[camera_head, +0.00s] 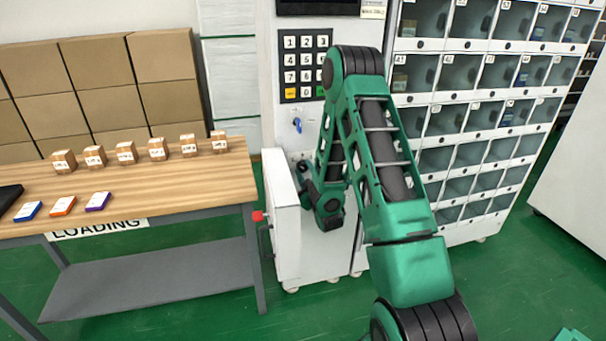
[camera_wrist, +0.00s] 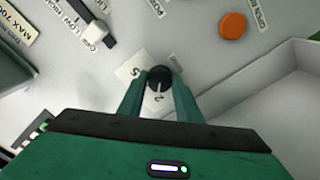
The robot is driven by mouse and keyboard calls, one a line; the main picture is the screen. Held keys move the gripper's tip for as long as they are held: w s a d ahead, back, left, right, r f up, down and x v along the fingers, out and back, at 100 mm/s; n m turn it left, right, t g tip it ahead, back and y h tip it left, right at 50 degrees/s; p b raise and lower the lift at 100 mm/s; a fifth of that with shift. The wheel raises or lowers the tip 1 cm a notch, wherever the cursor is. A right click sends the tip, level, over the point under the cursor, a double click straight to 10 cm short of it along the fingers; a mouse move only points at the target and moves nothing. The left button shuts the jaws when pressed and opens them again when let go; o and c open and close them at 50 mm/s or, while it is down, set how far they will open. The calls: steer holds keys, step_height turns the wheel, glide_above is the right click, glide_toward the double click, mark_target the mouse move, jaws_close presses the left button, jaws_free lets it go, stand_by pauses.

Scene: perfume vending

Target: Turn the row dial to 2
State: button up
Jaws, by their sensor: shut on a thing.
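The row dial (camera_wrist: 158,73) is a small black round knob on the grey panel in the wrist view. A pale plate with printed digits lies around it; a digit that looks like a 5 is at its left and a 2 is just below it. My gripper (camera_wrist: 158,84) has one green finger on each side of the knob and is shut on it. The exact heading of the knob's pointer is too small to tell. In the head view my arm covers most of the dial area.
In the wrist view a white slide switch (camera_wrist: 97,32) and an orange button (camera_wrist: 232,26) sit near the dial. The head view shows a keypad (camera_head: 305,65), an open white door (camera_head: 283,215), a cabinet of compartments and a wooden table (camera_head: 130,195) with boxes.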

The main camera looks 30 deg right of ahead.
steer(key=shift+w+a+n, duration=0.1)
steer(key=shift+a+n, duration=0.15)
steer(key=shift+n, duration=0.25)
steer(key=o, duration=1)
steer(key=shift+o, duration=0.2)
steer(key=shift+d, duration=0.1)
steer(key=shift+s, duration=0.6)
steer(key=v, duration=0.9)
steer(key=shift+s+a, duration=0.3)
